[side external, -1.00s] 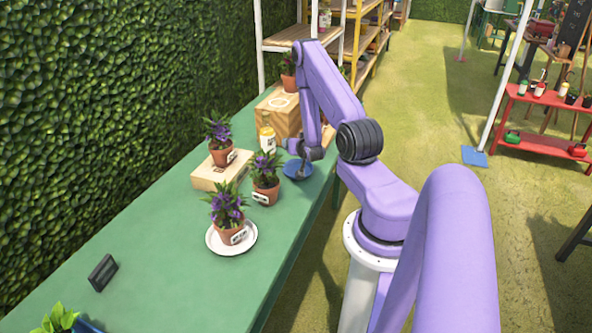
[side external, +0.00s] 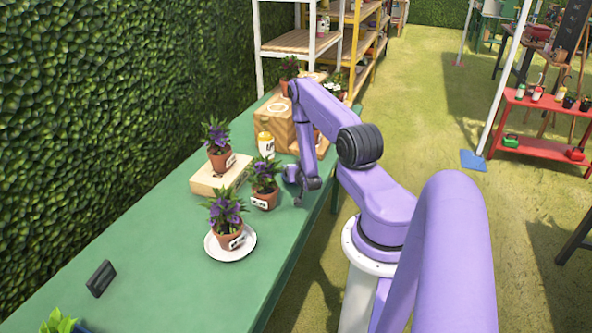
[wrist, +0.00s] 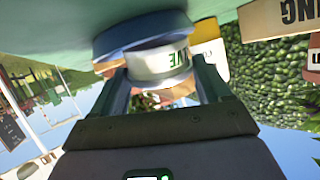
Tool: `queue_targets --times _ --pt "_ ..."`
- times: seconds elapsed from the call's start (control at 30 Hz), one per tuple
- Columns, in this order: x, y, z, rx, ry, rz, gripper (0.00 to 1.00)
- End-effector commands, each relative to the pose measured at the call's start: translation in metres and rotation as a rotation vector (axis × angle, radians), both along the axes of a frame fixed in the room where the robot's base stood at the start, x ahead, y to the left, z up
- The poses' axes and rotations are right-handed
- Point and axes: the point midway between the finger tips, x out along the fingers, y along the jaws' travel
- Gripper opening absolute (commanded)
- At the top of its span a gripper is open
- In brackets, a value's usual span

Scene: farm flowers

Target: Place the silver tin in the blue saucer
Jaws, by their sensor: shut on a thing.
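My gripper (side external: 300,198) is low over the table's right edge, beside the middle potted plant. In the wrist view its two fingers (wrist: 160,80) are shut on the silver tin (wrist: 158,62), a short pale metal can with green lettering. The blue saucer (wrist: 130,38) shows directly behind the tin, between it and the green tabletop. I cannot tell whether the tin touches the saucer. In the side view the tin and the saucer cannot be made out around my gripper.
A potted purple plant (side external: 264,185) stands close left of my gripper, with a yellow-and-white jar (side external: 266,146) behind. Another plant stands on a white saucer (side external: 212,247), and one on a wooden block (side external: 203,184). A wooden crate (side external: 275,122) stands farther back. The front table is mostly clear.

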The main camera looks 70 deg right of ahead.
Motion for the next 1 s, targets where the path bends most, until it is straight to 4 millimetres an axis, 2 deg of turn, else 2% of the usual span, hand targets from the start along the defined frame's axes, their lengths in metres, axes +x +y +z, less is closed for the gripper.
queue_targets --times 0.3,0.33,0.4,0.77,1.0 --pt "0.0 0.0 -0.004 -0.001 -0.001 0.0 0.39" --pt "0.0 0.0 -0.004 0.0 0.0 0.0 0.8" --pt "0.0 0.0 -0.004 0.0 0.0 0.0 1.0" --pt "0.0 0.0 -0.003 0.0 0.0 0.0 1.0" --pt "-0.02 0.027 0.009 0.003 0.003 -0.001 1.0"
